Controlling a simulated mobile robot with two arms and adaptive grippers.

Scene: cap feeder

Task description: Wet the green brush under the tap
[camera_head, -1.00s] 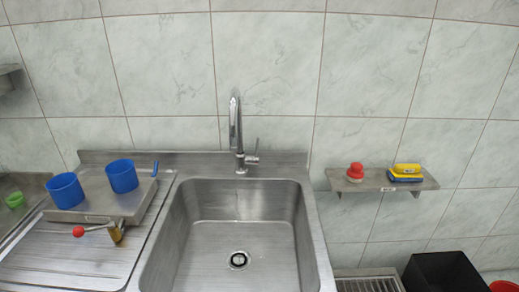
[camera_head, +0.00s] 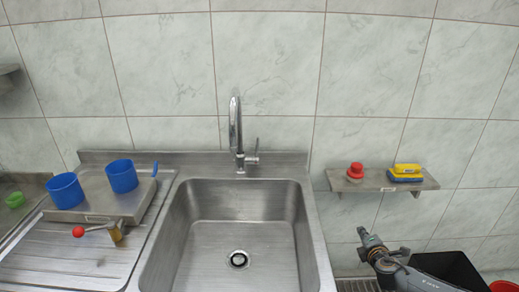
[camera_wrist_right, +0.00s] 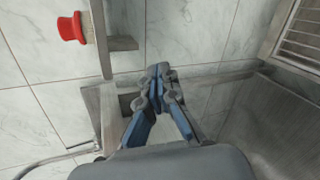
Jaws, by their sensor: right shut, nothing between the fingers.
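The tap (camera_head: 235,125) stands upright at the back of the steel sink (camera_head: 250,205), its spout over the basin. I see no water stream. I cannot make out a green brush. A small green object (camera_head: 14,199) sits in a basin at the far left, too small to identify. My right gripper (camera_head: 364,240) is at the lower right, right of the sink and below the wall shelf. In the right wrist view its fingertips (camera_wrist_right: 160,78) are together and empty. My left gripper is not in view.
A wall shelf (camera_head: 345,181) holds a red object (camera_head: 355,171) and a yellow-and-blue one (camera_head: 406,173). A black bin (camera_head: 458,268) stands at lower right. The basin looks empty.

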